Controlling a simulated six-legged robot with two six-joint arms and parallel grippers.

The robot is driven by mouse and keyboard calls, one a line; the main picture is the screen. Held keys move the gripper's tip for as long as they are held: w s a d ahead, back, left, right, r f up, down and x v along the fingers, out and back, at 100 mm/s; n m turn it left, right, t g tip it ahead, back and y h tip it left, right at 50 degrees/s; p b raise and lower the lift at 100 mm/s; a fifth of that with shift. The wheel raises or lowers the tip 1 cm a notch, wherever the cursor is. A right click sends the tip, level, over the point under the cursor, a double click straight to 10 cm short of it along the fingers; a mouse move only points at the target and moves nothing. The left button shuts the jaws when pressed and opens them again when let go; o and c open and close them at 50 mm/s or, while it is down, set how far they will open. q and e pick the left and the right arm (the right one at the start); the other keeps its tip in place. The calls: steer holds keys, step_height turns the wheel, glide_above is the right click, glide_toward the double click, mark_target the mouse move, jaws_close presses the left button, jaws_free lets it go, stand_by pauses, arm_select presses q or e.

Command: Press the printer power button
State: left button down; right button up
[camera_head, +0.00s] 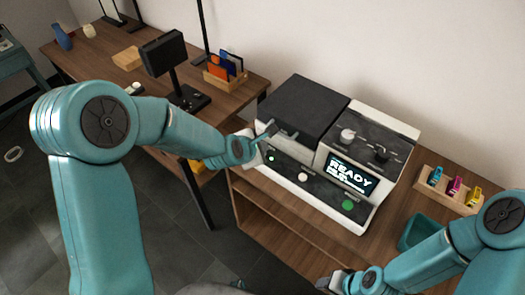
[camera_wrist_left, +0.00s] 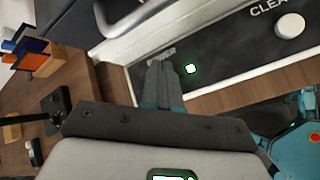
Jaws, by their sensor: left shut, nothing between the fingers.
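The printer (camera_head: 318,150) stands on a wooden cabinet, with a dark control strip along its front. A small green-lit square button (camera_head: 271,158) sits at the strip's left end; it shows in the left wrist view (camera_wrist_left: 191,69). My left gripper (camera_head: 258,150) is shut and empty at that end of the strip. In the left wrist view its fingertips (camera_wrist_left: 161,63) lie just left of the lit button, over a partly covered label. I cannot tell whether they touch the panel. My right gripper (camera_head: 333,282) is low at the bottom edge, away from the printer; its jaws are unclear.
The strip also has a white button (camera_head: 303,177), a green button (camera_head: 348,205) and a screen (camera_head: 350,175) reading READY. A grey handle (camera_head: 279,130) is close to my left gripper. A wooden holder (camera_head: 447,192) with colored cartridges and a teal bin (camera_head: 416,232) stand right.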

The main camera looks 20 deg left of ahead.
arm_select(q)
steer(key=shift+w+r, duration=0.1)
steer(key=shift+w, duration=0.2)
steer(key=shift+r, duration=0.1)
steer(key=shift+s+r, duration=0.1)
steer(key=shift+s, duration=0.05)
steer(key=shift+w+r+p, duration=0.2)
steer(key=shift+r+p, duration=0.2)
steer(key=shift+r, duration=0.1)
step_height(320, 180, up, 5)
steer(key=p, duration=0.3)
steer(key=shift+s, duration=0.15)
steer(key=shift+a, duration=0.1)
